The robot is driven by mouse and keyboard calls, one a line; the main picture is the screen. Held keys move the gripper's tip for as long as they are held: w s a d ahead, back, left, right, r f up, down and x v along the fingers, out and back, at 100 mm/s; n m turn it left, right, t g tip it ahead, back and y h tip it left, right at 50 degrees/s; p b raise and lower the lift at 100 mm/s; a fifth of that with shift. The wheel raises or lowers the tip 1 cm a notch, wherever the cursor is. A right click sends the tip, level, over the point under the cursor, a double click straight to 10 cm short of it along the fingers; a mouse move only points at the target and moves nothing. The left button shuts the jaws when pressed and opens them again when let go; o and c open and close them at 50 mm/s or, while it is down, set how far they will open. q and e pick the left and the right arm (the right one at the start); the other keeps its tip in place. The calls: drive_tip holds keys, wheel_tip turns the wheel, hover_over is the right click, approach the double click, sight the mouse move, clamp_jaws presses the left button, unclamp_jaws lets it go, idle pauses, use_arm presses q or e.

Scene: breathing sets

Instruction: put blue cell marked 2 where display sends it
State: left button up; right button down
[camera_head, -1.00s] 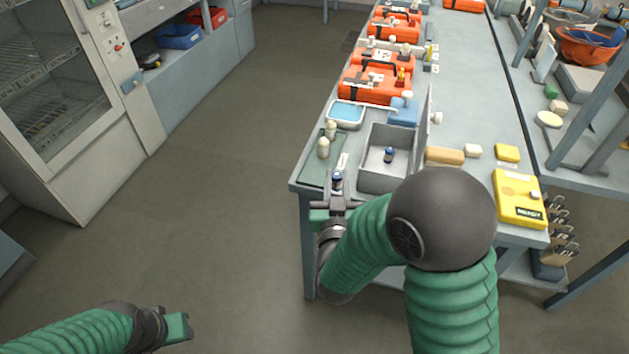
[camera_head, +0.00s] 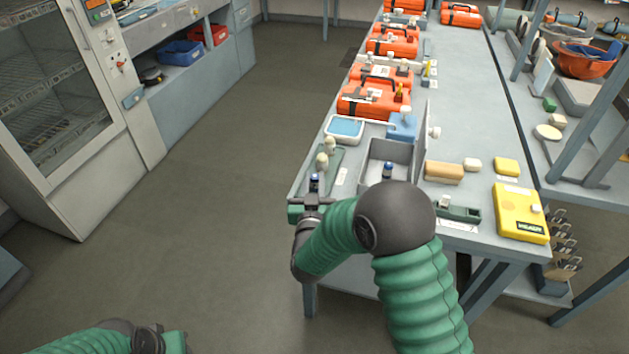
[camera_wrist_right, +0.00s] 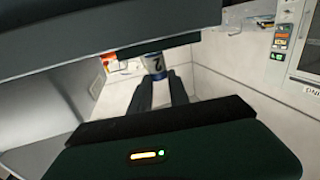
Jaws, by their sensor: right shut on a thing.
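My right gripper (camera_head: 313,196) is shut on a blue-topped cell (camera_head: 314,182) at the table's front left corner, beside the green tray. In the right wrist view the cell (camera_wrist_right: 155,67) is white and blue, marked 2, and sits between the fingers (camera_wrist_right: 156,92). A second blue-topped cell (camera_head: 387,170) stands in the grey bin (camera_head: 375,160). My left gripper (camera_head: 172,342) is at the bottom edge, partly cut off.
A green tray (camera_head: 312,182) holds two pale bottles. A green holder (camera_head: 458,213) lies right of my right arm. A blue-filled tray (camera_head: 345,128), a tan block (camera_head: 444,171) and orange cases (camera_head: 373,100) stand on the table. Floor on the left is clear.

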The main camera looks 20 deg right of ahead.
drive_tip(key=c, duration=1.2)
unclamp_jaws()
drive_tip(key=shift+a+f, duration=0.1)
drive_tip(key=shift+a, duration=0.2)
drive_tip(key=shift+c, duration=0.2)
drive_tip(key=shift+d, duration=0.1)
drive_tip(key=shift+s, duration=0.1)
drive_tip(key=v, duration=1.2)
wheel_tip(320, 180, down, 6)
drive_tip(key=a+n+g+y, duration=0.1)
drive_tip(key=n+g+y, duration=0.1)
drive_tip(key=g+y, duration=0.4)
drive_tip(key=s+d+f+g, duration=0.1)
drive_tip(key=s+d+g, duration=0.2)
drive_tip(key=s, duration=0.6)
drive_tip(key=s+d+f+n+g, duration=0.1)
drive_tip(key=s+d+f+g, duration=0.1)
drive_tip(key=s+g, duration=0.3)
drive_tip(key=s+d, duration=0.1)
drive_tip(key=s, duration=0.2)
drive_tip(key=shift+s+n, duration=0.3)
drive_tip(key=shift+s, duration=0.1)
